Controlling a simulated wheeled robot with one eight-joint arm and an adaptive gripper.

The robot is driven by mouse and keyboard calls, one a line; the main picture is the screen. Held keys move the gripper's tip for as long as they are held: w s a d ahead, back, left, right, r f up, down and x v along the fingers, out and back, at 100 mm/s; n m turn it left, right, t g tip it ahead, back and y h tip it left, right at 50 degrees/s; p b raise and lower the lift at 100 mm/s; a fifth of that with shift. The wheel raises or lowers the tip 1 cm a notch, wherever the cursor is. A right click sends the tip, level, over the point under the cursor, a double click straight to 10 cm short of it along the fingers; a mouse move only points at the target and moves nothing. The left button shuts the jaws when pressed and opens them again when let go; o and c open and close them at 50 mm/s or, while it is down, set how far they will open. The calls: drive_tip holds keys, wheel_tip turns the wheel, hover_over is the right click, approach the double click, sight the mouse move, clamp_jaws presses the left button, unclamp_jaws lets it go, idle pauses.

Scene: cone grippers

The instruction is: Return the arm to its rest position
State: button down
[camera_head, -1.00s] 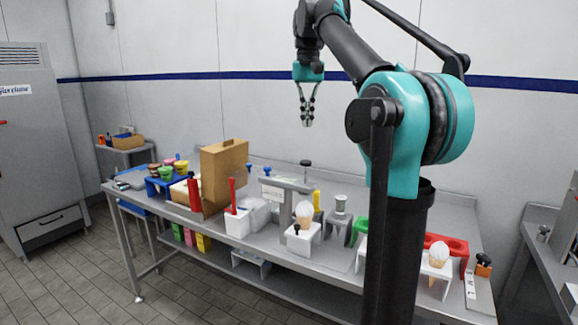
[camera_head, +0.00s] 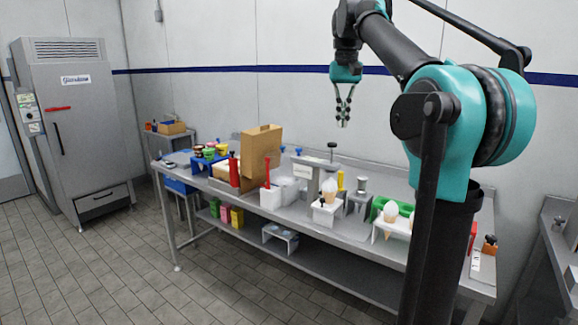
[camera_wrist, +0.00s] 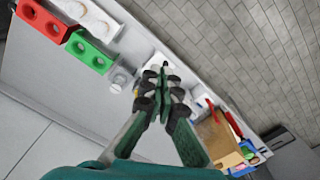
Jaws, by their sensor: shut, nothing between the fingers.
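My gripper (camera_head: 343,122) hangs from my raised arm above the back of the metal table (camera_head: 330,232), pointing down in the head view. Its fingers are shut with nothing between them. In the wrist view my gripper (camera_wrist: 166,72) hangs over the row of white stands, apart from the things below. My teal and black arm rises at the right of the head view and hides part of the table's right end.
Ice cream cones (camera_head: 329,187) stand in white holders along the table. A cardboard box (camera_head: 260,152), red bottles and a green holder (camera_wrist: 90,52) are there too. A tall grey cabinet (camera_head: 72,140) stands at left. The tiled floor in front is clear.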

drive_tip(key=s+d+f+t, duration=0.1)
drive_tip(key=s+f, duration=0.1)
drive_tip(key=f, duration=1)
drive_tip(key=s+d+f+t, duration=0.1)
drive_tip(key=s+f, duration=0.2)
drive_tip(key=f, duration=1)
drive_tip(key=s+d+f+n+t, duration=0.1)
drive_tip(key=s+d+f+t, duration=0.1)
drive_tip(key=s+f, duration=1.5)
wheel_tip(320, 180, down, 5)
drive_tip(key=shift+s+r, duration=0.15)
drive_tip(key=shift+s, duration=0.15)
